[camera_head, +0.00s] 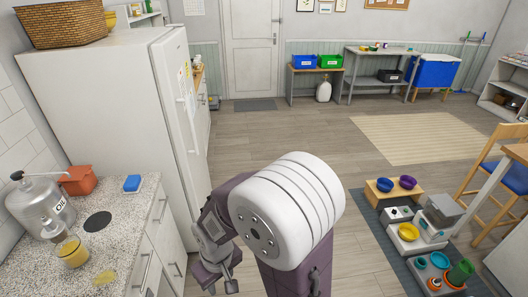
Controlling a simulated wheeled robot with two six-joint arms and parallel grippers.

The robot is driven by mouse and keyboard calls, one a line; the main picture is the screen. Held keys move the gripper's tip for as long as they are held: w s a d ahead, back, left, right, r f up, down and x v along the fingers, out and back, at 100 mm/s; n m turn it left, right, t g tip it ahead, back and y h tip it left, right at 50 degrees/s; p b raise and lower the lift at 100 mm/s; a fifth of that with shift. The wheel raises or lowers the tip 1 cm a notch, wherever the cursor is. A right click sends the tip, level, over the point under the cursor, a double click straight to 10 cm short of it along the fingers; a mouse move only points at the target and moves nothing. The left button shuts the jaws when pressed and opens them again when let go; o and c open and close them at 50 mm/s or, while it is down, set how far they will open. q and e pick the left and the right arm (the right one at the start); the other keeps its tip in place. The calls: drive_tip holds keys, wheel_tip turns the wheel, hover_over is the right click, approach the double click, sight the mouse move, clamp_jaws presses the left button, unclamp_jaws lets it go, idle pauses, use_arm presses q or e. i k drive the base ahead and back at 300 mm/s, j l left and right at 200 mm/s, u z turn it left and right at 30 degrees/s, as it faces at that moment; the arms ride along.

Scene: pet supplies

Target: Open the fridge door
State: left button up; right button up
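The tall white fridge (110,95) stands at the left. Its door (190,165) faces right, looks shut and carries some papers. A slim upright handle (182,112) shows on the door. My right gripper (222,284) is at the bottom middle, in front of the fridge's lower part and pointing down. Its fingers look apart, with nothing seen between them. It appears well below the handle and clear of the door. My own large white arm joint hides part of the floor beside it. My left gripper is not in view.
A wicker basket (62,24) sits on top. Bowls and boxes stand on a dark mat (395,262) at right. The wooden floor ahead is clear.

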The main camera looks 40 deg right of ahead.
sight(169, 54)
drive_tip(key=z, duration=0.9)
